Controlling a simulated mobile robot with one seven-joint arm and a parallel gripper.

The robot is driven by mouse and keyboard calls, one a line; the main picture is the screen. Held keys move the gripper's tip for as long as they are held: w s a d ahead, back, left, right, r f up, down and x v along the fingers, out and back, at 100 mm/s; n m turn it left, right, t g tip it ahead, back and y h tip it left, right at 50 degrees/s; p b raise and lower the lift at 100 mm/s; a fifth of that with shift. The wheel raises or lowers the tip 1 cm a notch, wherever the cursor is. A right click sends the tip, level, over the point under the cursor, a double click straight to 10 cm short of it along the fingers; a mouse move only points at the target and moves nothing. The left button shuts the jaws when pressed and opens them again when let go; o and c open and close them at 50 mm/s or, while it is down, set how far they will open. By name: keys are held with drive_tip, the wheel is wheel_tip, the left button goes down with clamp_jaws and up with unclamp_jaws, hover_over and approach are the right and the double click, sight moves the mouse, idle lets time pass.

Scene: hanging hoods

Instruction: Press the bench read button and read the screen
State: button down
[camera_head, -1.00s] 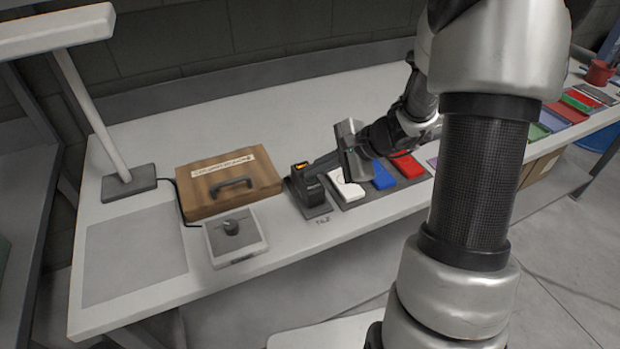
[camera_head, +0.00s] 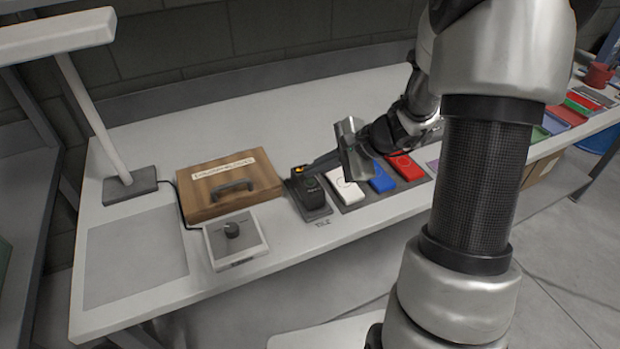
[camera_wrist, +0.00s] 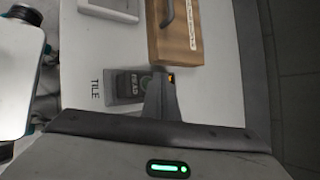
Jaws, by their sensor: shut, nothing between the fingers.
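The black bench reader (camera_head: 309,193) stands on a dark base on the white bench. In the wrist view its top face (camera_wrist: 130,86) carries the word READ and a round button with a green ring (camera_wrist: 147,87), partly hidden by my finger. A small orange-lit screen (camera_wrist: 172,78) sits at its far end; I cannot make out text on it. My gripper (camera_head: 313,167) is shut and empty, its fingertips over the reader beside the screen; the fingers also show in the wrist view (camera_wrist: 161,82). I cannot tell whether they touch the button.
White (camera_head: 344,186), blue (camera_head: 379,178) and red (camera_head: 405,166) tiles lie right of the reader. A wooden case (camera_head: 229,186) and a knob box (camera_head: 236,240) stand to the left. A lamp post (camera_head: 92,115) rises at far left. The bench front (camera_head: 290,262) is clear.

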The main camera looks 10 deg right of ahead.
sight(315, 185)
drive_tip(key=shift+r, duration=0.1)
drive_tip(key=shift+r+p, duration=1.7)
drive_tip(key=shift+r, duration=0.75)
drive_tip(key=s+a+r+n+g+h+p, duration=0.2)
drive_tip(key=s+a+r+n+p, duration=0.3)
drive_tip(key=s+r+n, duration=0.7)
drive_tip(key=s+d+r+n+t+h+p, duration=0.2)
drive_tip(key=s+d+r+n+h, duration=0.2)
drive_tip(key=s+r, duration=0.6)
drive_tip(key=shift+r+h, duration=0.55)
drive_tip(key=shift+h, duration=0.15)
